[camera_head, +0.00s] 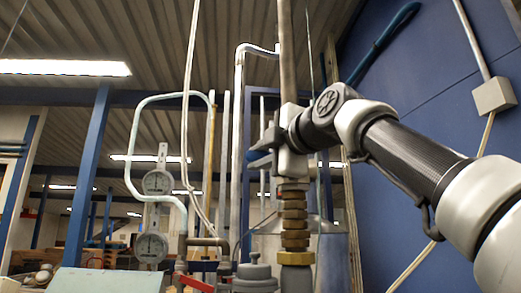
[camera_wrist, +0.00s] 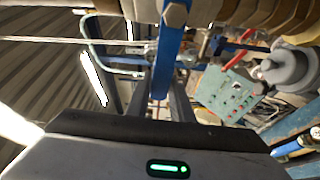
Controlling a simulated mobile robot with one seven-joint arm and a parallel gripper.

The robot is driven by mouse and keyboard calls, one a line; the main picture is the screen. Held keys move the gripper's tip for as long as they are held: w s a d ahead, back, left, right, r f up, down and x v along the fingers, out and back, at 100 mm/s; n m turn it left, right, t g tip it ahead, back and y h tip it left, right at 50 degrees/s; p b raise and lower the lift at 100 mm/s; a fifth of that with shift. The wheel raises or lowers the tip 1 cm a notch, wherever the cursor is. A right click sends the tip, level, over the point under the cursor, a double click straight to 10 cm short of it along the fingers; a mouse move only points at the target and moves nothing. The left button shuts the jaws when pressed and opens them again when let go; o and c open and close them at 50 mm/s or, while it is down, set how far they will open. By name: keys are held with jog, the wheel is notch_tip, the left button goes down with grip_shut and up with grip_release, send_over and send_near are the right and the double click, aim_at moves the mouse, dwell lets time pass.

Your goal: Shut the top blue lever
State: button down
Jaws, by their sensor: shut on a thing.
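The top blue lever (camera_head: 254,155) sits on a valve on the vertical pipe (camera_head: 287,60), above a stack of brass fittings (camera_head: 294,225). In the head view it is mostly hidden by my gripper (camera_head: 263,150), which comes in from the right at the valve's height. In the wrist view the blue lever (camera_wrist: 168,62) runs down from a hex nut (camera_wrist: 175,14) to between the dark fingers of my gripper (camera_wrist: 166,105). My gripper is shut on the lever. The exact contact at the fingertips is hard to make out.
Two round dial gauges (camera_head: 157,183) hang on a bent pale pipe at the left. A red lever (camera_head: 195,283) is low in the head view. A green control panel (camera_wrist: 228,95) shows in the wrist view. A blue wall (camera_head: 440,90) stands at the right. Several vertical pipes are close by.

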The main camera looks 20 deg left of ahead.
jog(key=shift+f+n, duration=0.35)
jog(key=shift+n, duration=0.05)
jog(key=shift+f, duration=0.1)
jog(key=c, duration=1.6)
grip_release()
jog(key=shift+o, duration=0.2)
jog(key=b+v, duration=0.7)
jog(key=v, duration=1)
jog(key=shift+s+r+b, duration=0.15)
jog(key=shift+r+b, duration=0.1)
jog(key=shift+b, duration=0.05)
jog(key=shift+d, duration=0.1)
